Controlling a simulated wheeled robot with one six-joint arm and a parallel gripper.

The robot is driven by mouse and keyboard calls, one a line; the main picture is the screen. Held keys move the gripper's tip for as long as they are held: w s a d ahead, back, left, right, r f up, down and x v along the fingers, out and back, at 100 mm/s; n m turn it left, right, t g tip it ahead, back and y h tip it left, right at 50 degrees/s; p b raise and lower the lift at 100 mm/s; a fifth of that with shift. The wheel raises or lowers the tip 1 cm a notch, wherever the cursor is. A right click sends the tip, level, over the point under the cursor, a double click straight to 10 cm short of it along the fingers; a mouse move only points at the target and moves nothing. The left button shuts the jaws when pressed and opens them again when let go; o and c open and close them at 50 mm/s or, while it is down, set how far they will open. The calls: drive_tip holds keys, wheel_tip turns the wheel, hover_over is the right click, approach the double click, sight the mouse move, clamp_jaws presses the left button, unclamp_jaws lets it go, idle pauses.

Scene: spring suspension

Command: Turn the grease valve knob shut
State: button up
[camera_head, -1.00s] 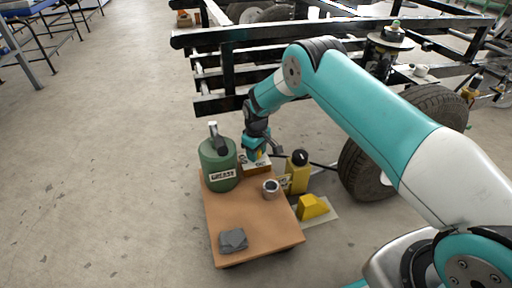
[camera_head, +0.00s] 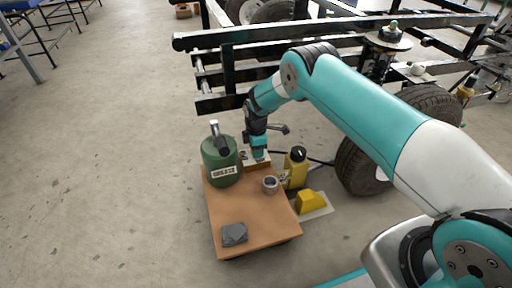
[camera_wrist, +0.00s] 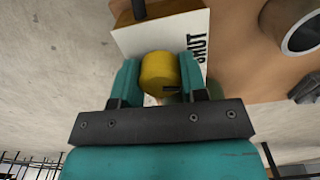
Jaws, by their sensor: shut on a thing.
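The yellow grease valve knob (camera_wrist: 159,73) sits between the two teal fingers of my gripper (camera_wrist: 160,80) in the wrist view. The fingers are shut on its sides. A dark mark shows on the knob's near edge. Behind it is a white plate (camera_wrist: 133,42) with black letters, partly hidden; I can read only "HUT". In the head view my gripper (camera_head: 258,152) points down at the back edge of the small wooden-topped table, and hides the knob there. A green grease can (camera_head: 220,170) stands just left of it.
On the wooden table (camera_head: 250,215) are a grey metal cup (camera_head: 270,185) and a folded grey cloth (camera_head: 234,234). A yellow jug (camera_head: 295,168) and a yellow wedge (camera_head: 310,202) stand at its right. A black frame (camera_head: 300,38) and a wheel (camera_head: 362,165) lie behind.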

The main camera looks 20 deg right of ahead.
drive_tip(key=shift+n, duration=1.3)
drive_tip(key=o, duration=0.9)
wheel_tip(320, 180, up, 17)
drive_tip(key=p, duration=0.8)
drive_tip(key=shift+r, duration=0.2)
drive_tip(key=shift+r, duration=0.1)
